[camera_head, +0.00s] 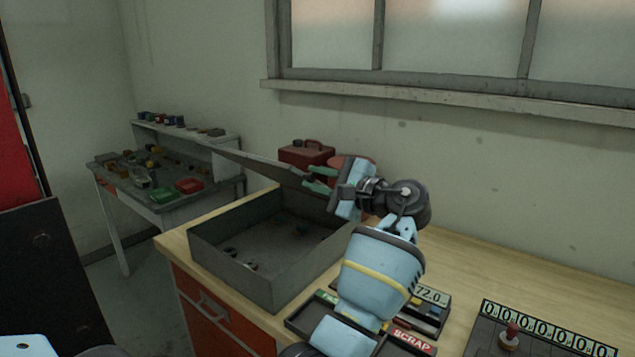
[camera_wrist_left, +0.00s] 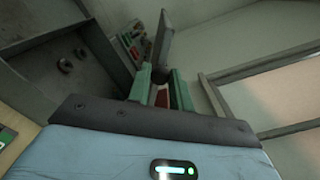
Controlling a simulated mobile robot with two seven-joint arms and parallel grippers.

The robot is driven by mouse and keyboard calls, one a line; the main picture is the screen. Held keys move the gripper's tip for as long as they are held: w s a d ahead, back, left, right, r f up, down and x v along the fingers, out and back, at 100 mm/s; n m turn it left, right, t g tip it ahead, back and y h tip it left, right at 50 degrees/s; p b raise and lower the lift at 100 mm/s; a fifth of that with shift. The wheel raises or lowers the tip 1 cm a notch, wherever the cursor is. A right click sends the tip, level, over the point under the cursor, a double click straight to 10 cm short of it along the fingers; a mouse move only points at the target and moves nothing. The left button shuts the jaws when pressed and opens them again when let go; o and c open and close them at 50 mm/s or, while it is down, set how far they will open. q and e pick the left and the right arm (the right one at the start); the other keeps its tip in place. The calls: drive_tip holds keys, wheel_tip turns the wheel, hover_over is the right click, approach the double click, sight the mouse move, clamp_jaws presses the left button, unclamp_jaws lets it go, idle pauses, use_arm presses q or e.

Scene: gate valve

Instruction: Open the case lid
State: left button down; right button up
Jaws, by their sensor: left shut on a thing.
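The grey case (camera_head: 205,247) stands on the wooden workbench with its box open at the top. Its lid (camera_head: 262,165) is raised and seen nearly edge-on above the back of the box. My left gripper (camera_head: 321,180), with green fingertips, is shut on the lid's edge at its right end. In the left wrist view the lid (camera_wrist_left: 164,42) stands between the green fingers of the gripper (camera_wrist_left: 160,84). Some small dark parts (camera_head: 252,265) lie inside the case, which also shows in the left wrist view (camera_wrist_left: 60,68). My right gripper is not in view.
A red toolbox (camera_head: 306,152) stands behind the case. A side table (camera_head: 122,170) with small parts stands at left. Bench space behind the panel is clear.

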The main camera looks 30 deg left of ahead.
use_arm(q)
drive_tip(key=c, duration=1.3)
unclamp_jaws()
drive_tip(key=shift+o, duration=0.2)
drive_tip(key=d+b, duration=0.1)
drive_tip(key=d, duration=0.6)
drive_tip(key=shift+s+d, duration=0.3)
drive_tip(key=shift+d, duration=0.05)
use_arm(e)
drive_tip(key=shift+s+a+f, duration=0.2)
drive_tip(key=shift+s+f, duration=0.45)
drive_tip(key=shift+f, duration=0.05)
use_arm(q)
drive_tip(key=shift+f, duration=0.15)
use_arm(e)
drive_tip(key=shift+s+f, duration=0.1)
